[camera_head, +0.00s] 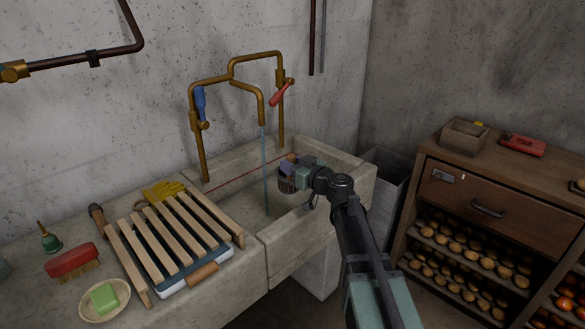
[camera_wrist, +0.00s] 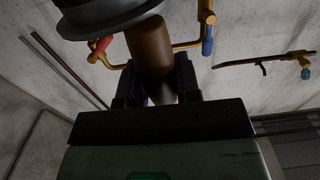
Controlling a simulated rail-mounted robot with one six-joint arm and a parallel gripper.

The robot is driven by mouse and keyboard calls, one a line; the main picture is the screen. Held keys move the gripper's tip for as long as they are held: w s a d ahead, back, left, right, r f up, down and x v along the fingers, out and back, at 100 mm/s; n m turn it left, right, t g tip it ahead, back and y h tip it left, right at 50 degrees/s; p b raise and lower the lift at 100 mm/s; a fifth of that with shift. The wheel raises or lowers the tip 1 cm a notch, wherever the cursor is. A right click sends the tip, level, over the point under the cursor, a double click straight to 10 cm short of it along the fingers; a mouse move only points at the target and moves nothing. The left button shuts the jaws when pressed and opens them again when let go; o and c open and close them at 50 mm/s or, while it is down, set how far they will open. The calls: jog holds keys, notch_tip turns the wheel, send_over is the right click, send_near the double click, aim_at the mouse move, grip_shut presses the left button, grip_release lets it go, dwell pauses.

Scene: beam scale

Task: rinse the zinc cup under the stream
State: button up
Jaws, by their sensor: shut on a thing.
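The zinc cup (camera_head: 285,183) is a small dark grey vessel held over the stone sink (camera_head: 318,147). A thin stream of water (camera_head: 264,165) falls from the brass spout into the sink. The cup is to the right of the stream, apart from it in this view. My gripper (camera_head: 293,168) is shut on the cup's brown wooden handle. In the wrist view the handle (camera_wrist: 150,48) sits between my fingers and the cup's grey round body (camera_wrist: 105,18) shows at the top edge. The inside of the cup is hidden.
Brass pipes carry a blue lever (camera_head: 200,103) and a red lever (camera_head: 280,94) above the sink. A wooden slatted rack (camera_head: 172,236) lies left, with a red brush (camera_head: 71,261) and green soap (camera_head: 103,297). A wooden cabinet (camera_head: 480,196) stands right.

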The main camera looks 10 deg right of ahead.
jog(key=shift+w+d, duration=0.1)
jog(key=shift+d, duration=0.25)
jog(key=shift+w+a, duration=0.3)
jog(key=shift+a, duration=0.05)
jog(key=x, duration=1)
dwell(6.3)
